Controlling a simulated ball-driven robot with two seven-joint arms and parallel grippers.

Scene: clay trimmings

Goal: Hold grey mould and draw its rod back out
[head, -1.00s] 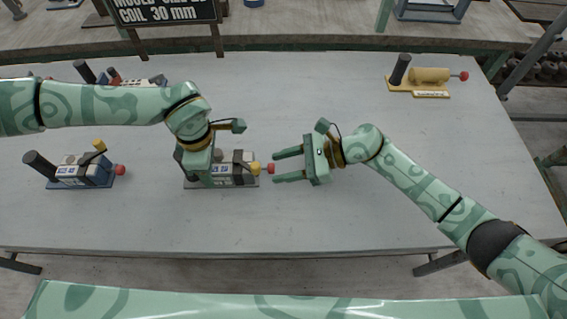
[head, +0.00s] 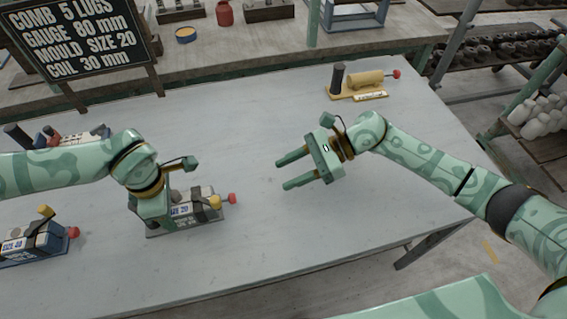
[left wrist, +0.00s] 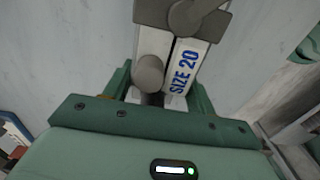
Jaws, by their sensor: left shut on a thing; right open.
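The grey mould (head: 203,213) sits on the table left of centre, with a white size label, a yellow part (head: 215,202) at its right end and a red knob (head: 232,198) beyond that. My left gripper (head: 157,220) is down at its left end and shut on it; its fingertips are largely hidden in the head view. In the left wrist view the mould (left wrist: 184,65) lies between the fingers, marked SIZE 20. My right gripper (head: 283,174) is open and empty, fingers pointing left, apart from the red knob, to its right and farther back.
A blue mould (head: 40,240) with a red knob stands at the left, and another mould (head: 75,135) behind my left arm. A yellow mould (head: 365,82) is at the far right. A black sign (head: 80,40) stands at the back. The table's middle is clear.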

